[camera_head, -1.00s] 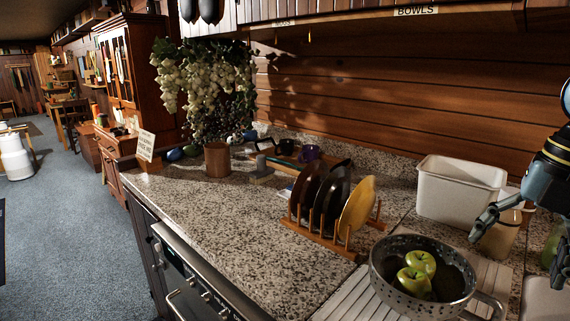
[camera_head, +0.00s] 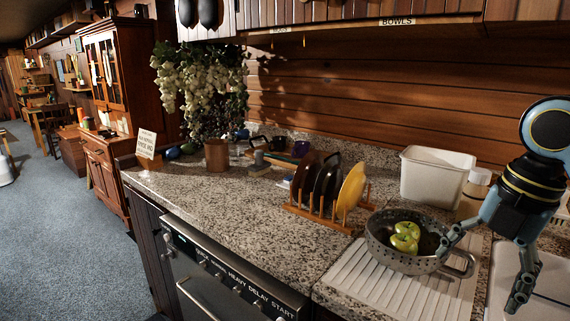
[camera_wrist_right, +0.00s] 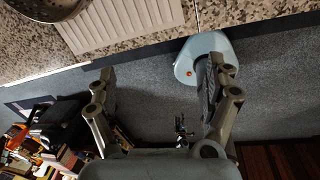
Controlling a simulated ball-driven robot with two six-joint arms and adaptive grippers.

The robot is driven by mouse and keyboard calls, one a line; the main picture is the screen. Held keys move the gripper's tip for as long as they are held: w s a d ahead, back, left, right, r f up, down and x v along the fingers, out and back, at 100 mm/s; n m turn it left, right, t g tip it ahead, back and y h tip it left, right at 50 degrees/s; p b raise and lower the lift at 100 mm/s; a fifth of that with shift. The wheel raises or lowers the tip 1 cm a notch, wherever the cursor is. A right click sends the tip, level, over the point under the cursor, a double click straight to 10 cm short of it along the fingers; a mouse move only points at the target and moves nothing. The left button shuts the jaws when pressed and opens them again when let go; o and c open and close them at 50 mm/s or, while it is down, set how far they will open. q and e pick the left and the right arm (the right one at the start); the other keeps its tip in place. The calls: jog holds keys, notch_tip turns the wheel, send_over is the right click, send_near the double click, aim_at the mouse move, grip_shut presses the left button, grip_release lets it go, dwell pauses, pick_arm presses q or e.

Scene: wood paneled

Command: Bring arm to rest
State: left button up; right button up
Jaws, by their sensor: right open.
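My right gripper (camera_head: 480,276) is at the right of the head view, its two fingers spread wide with nothing between them. It is in front of the colander and the sink area, and one finger overlaps the colander's right side in the picture; I cannot tell the exact gap. In the right wrist view the open gripper (camera_wrist_right: 158,72) points past the counter's front edge, with grey carpet below and no object between the fingers. My left gripper is not in view.
A grey colander (camera_head: 383,258) with green apples (camera_head: 405,238) stands on the white ribbed drainboard (camera_head: 365,287). A plate rack (camera_head: 322,213) and a white bin (camera_head: 432,178) are behind it. The speckled counter (camera_head: 225,205) has clear room at left. Carpeted floor (camera_head: 70,235) is open.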

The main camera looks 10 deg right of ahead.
jog(key=s+a+f+m+t+h, duration=0.1)
jog(key=s+a+f+m, duration=0.35)
jog(key=s+m, duration=0.5)
jog(key=s+a+f+m+t+h, duration=0.1)
jog(key=s+a+f+m, duration=0.35)
jog(key=m, duration=0.85)
jog(key=s+d+f+g+b, duration=0.1)
jog(key=s+d+f+b, duration=0.15)
jog(key=f, duration=0.95)
jog(key=s+d+f+b, duration=0.1)
jog(key=f+b, duration=0.2)
jog(key=f, duration=0.9)
jog(key=s+d+f+g+b, duration=0.1)
jog(key=f+b, duration=0.1)
jog(key=f, duration=1)
pick_arm(q)
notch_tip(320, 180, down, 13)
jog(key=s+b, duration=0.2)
jog(key=b, duration=0.3)
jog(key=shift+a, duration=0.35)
pick_arm(e)
jog(key=s+f, duration=1.7)
jog(key=f, duration=0.1)
jog(key=shift+s+d+f+g, duration=0.2)
jog(key=shift+d+g, duration=0.2)
